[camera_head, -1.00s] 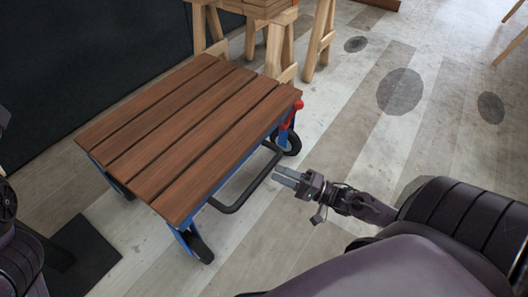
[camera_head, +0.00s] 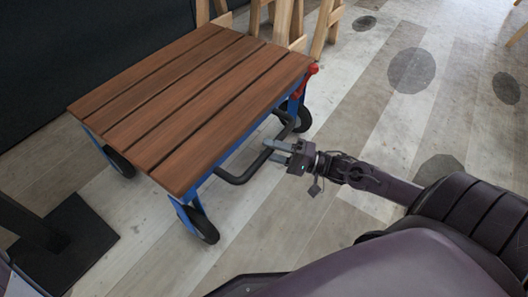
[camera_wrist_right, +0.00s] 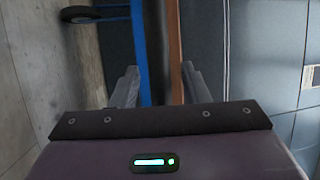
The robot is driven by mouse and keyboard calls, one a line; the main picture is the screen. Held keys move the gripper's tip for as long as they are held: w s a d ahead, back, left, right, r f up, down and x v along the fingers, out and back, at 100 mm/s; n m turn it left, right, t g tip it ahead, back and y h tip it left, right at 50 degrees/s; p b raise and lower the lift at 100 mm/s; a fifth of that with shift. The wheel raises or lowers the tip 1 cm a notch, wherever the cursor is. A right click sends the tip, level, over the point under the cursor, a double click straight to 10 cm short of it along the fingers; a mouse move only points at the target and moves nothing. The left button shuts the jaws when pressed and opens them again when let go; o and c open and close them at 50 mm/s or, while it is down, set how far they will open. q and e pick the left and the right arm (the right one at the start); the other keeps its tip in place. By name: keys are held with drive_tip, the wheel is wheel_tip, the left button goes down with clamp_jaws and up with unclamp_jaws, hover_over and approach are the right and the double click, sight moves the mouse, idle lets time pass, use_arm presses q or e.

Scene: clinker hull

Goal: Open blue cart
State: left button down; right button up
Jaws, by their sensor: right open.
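The blue cart has a brown slatted wooden top (camera_head: 190,95), a blue frame (camera_head: 182,212) and black wheels. A dark bar handle (camera_head: 232,178) sticks out from its near right side, below the top. My right gripper (camera_head: 278,151) is open with its fingers pointing left at the bar. In the head view the fingertips overlap or lie close to the bar; I cannot tell whether they touch it. In the right wrist view the open fingers (camera_wrist_right: 160,88) show, with the blue frame (camera_wrist_right: 140,50) and brown top edge (camera_wrist_right: 175,50) beyond them. My left gripper is not in view.
A red part (camera_head: 308,78) sits at the cart's right corner. Wooden trestles (camera_head: 290,22) stand close behind the cart. A black base plate with a post (camera_head: 65,240) stands at lower left. The plank floor to the right is open, with dark round patches.

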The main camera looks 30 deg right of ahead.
drive_tip(key=shift+b+x, duration=0.3)
drive_tip(key=shift+x, duration=0.8)
drive_tip(key=shift+c, duration=0.2)
clamp_jaws()
